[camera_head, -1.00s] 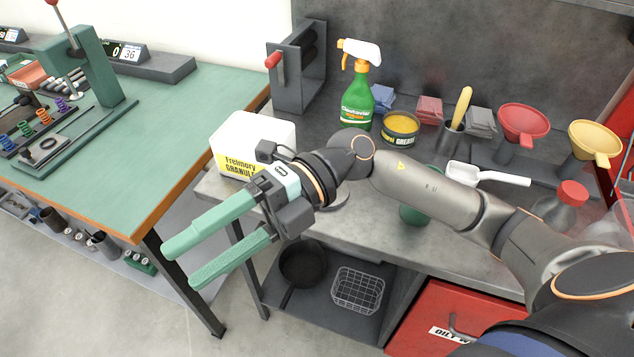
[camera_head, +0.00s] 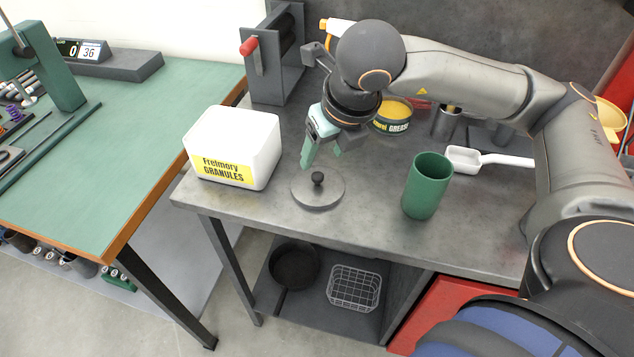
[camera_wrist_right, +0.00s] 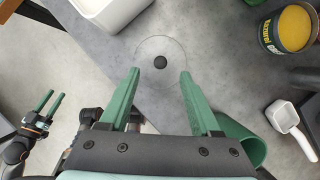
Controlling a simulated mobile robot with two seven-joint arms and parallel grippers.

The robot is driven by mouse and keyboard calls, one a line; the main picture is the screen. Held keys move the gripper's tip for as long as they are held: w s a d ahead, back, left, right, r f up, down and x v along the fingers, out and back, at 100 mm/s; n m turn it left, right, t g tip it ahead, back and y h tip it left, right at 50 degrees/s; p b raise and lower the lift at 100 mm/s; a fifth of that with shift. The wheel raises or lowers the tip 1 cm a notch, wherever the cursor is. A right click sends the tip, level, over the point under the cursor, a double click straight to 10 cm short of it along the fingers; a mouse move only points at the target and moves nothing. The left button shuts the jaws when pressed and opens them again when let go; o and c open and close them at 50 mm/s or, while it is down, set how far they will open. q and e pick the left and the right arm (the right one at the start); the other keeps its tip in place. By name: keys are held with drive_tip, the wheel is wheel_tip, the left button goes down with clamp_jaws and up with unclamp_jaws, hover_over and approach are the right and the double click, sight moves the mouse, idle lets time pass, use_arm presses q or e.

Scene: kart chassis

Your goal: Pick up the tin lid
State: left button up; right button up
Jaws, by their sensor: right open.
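The tin lid (camera_head: 325,199), a flat grey disc with a black knob (camera_head: 318,179), lies on the grey bench near its front edge. In the right wrist view the lid (camera_wrist_right: 160,45) is a faint disc with its dark knob between the fingertips in the picture. My right gripper (camera_head: 321,155) is open and empty, pointing down above and just behind the lid; it also shows in the wrist view (camera_wrist_right: 160,74). My left gripper (camera_wrist_right: 50,101) shows only at the left of the wrist view, fingers apart, with nothing visible between them.
A white granules tub (camera_head: 236,147) stands left of the lid and a green cup (camera_head: 427,186) to its right. A grease tin (camera_head: 393,118) and white scoop (camera_head: 490,160) are farther back. The bench's front edge is close to the lid.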

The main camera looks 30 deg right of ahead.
sight(319, 175)
drive_tip(key=shift+x, duration=1)
drive_tip(key=shift+s+x, duration=0.2)
drive_tip(key=shift+x, duration=1.15)
drive_tip(key=shift+s+x, duration=0.2)
drive_tip(key=shift+x, duration=1.2)
drive_tip(key=shift+f, duration=0.1)
drive_tip(key=shift+c, duration=0.2)
clamp_jaws()
